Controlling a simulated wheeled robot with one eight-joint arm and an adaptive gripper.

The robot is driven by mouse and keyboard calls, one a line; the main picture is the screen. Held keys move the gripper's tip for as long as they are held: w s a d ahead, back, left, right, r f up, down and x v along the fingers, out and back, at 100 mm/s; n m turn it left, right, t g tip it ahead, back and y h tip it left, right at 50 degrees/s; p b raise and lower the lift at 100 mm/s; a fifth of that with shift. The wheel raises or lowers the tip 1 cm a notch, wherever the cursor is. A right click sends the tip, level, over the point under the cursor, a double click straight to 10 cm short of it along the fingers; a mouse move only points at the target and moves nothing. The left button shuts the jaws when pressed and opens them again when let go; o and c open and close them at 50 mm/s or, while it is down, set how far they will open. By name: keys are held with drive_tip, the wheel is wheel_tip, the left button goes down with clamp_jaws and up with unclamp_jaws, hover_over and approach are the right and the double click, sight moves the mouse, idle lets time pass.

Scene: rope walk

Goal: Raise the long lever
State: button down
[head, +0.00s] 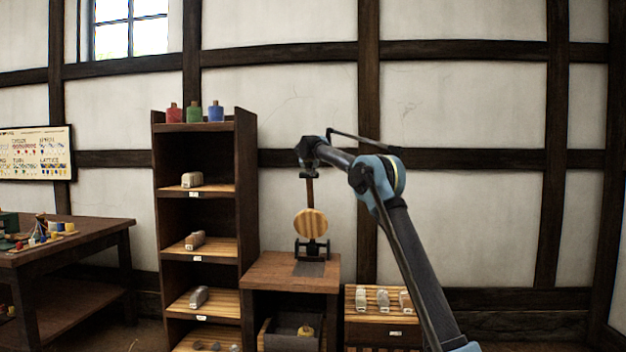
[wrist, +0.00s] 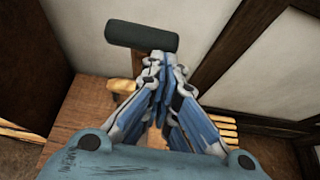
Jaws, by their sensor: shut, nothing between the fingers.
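The long lever (head: 310,193) stands roughly upright on a small wooden stand (head: 275,270), with a round wooden disc (head: 311,223) low on its shaft and a dark bracket (head: 312,250) at its foot. Its dark cross handle shows in the wrist view (wrist: 142,38) as a thick black bar. My gripper (wrist: 160,60) is shut and empty, its fingertips close to the near side of the handle; I cannot tell if they touch. In the head view the end of my arm is just above the handle, and the fingers are hard to make out.
A tall shelf (head: 245,160) with bottles on top and grey pieces on its shelves stands left of the stand. A low slatted rack (head: 375,332) with several grey pieces is at the right. A grey bin (head: 283,342) sits below. A table (head: 75,240) is far left.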

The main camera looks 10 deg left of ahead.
drive_tip(key=s+r, duration=0.3)
drive_tip(key=r, duration=0.2)
drive_tip(key=shift+s, duration=0.35)
drive_tip(key=shift+d, duration=0.2)
